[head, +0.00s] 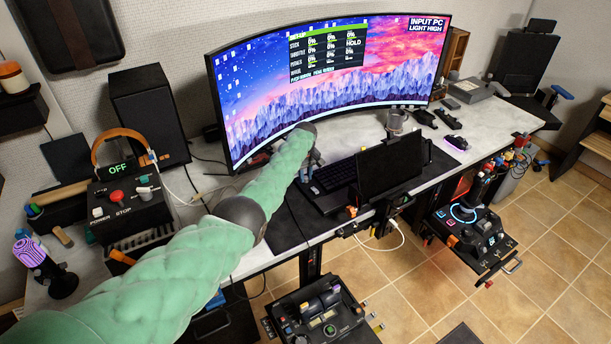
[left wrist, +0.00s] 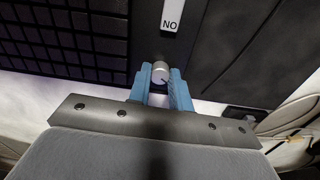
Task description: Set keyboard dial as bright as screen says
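The curved monitor (head: 320,80) shows a label (head: 428,24) reading "INPUT PC LIGHT HIGH". The dark keyboard (head: 335,176) lies on the desk in front of it, partly hidden by a tablet-like black panel. In the left wrist view the keyboard keys (left wrist: 70,35) show at the upper left, and a small silver dial (left wrist: 160,72) with a dark pointer mark stands by the keyboard's edge. My left gripper (left wrist: 161,78) has its blue fingers on either side of the dial, seemingly touching it. In the head view the gripper (head: 306,172) is at the keyboard's left end. My right gripper is out of view.
A tag (left wrist: 171,17) reading "NO" in the picture is just beyond the dial. The black panel (head: 393,166) stands at the keyboard's right. A control box (head: 128,200) reading "OFF" stands at left. The black mat (head: 290,228) is partly clear.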

